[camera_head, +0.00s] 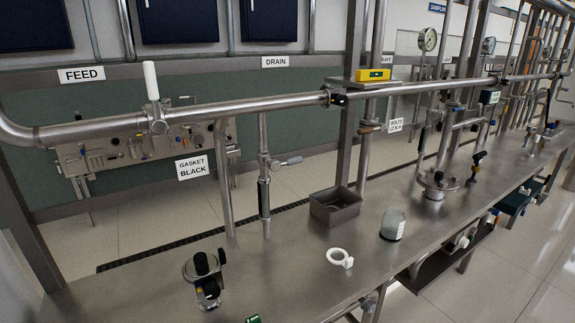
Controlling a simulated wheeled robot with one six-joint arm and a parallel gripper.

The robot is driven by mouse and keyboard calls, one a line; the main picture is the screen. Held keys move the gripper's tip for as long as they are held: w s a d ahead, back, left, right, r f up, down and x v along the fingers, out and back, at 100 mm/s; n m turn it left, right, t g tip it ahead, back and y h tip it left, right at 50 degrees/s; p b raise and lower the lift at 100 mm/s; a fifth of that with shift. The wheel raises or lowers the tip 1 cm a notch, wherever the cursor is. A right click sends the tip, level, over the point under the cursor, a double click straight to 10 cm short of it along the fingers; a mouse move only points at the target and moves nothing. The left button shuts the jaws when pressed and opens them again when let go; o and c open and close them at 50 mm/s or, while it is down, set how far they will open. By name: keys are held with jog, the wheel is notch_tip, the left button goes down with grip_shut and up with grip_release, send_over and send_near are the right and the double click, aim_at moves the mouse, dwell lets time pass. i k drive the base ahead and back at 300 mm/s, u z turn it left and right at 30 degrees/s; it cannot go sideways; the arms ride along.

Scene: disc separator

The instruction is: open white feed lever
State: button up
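The white feed lever (151,80) stands upright, rising from a metal valve body (157,118) on the long horizontal steel pipe (250,106). It is at the upper left of the head view, just right of the FEED sign (81,75). The lever points across the pipe rather than along it. Nothing touches the lever. I do not see my gripper in this view.
Below the pipe is a steel bench (280,250) holding a fitting with black knobs (207,280), an open grey box (335,206), a white ring (340,258) and a jar (393,224). Upright pipes (264,170) stand along the bench.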

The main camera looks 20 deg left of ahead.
aim_at(159, 126)
jog(key=u, duration=1.65)
jog(key=k, duration=0.6)
jog(key=z, duration=0.3)
jog(key=i, duration=0.7)
